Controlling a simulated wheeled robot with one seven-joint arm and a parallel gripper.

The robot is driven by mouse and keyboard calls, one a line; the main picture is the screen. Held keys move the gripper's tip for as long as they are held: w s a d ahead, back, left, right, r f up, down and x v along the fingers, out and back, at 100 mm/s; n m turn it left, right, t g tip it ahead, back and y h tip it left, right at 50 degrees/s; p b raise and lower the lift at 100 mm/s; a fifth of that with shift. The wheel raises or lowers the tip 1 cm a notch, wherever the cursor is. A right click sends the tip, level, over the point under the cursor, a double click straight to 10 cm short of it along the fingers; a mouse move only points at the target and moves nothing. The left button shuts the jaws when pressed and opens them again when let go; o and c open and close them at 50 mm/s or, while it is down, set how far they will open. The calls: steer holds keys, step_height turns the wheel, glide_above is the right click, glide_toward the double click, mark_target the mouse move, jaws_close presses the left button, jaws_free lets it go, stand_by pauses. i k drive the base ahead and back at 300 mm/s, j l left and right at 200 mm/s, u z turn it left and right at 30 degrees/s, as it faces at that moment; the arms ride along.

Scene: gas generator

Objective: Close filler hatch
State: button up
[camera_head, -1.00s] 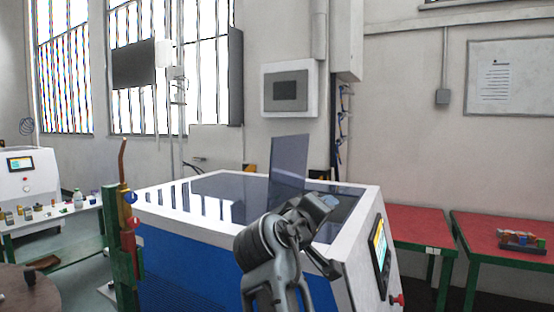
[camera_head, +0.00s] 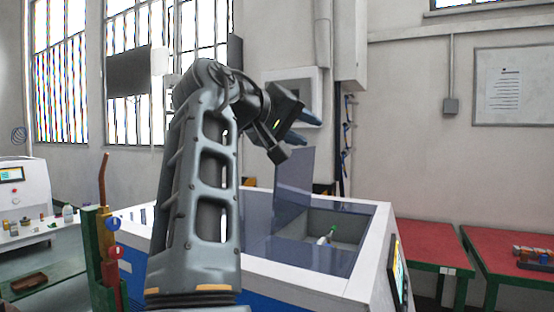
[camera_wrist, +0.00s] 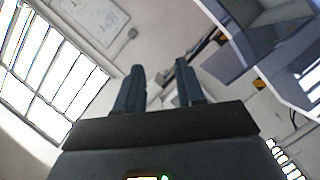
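The filler hatch (camera_head: 294,180) is a dark, see-through panel standing upright on top of the blue and white generator (camera_head: 368,240). A bluish panel (camera_wrist: 230,62), tilted at the upper right there, may be the hatch.
A control screen (camera_head: 399,268) is on the machine's right side. Red-topped tables (camera_head: 425,240) stand at the right. A green post with coloured fittings (camera_head: 100,250) stands at the left front. A wall box (camera_head: 292,92) is behind. Air above the machine's right part looks free.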

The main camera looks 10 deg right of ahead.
mark_target(293, 178)
steer(key=i, duration=0.6)
steer(key=i+j, duration=0.15)
steer(key=i, duration=0.4)
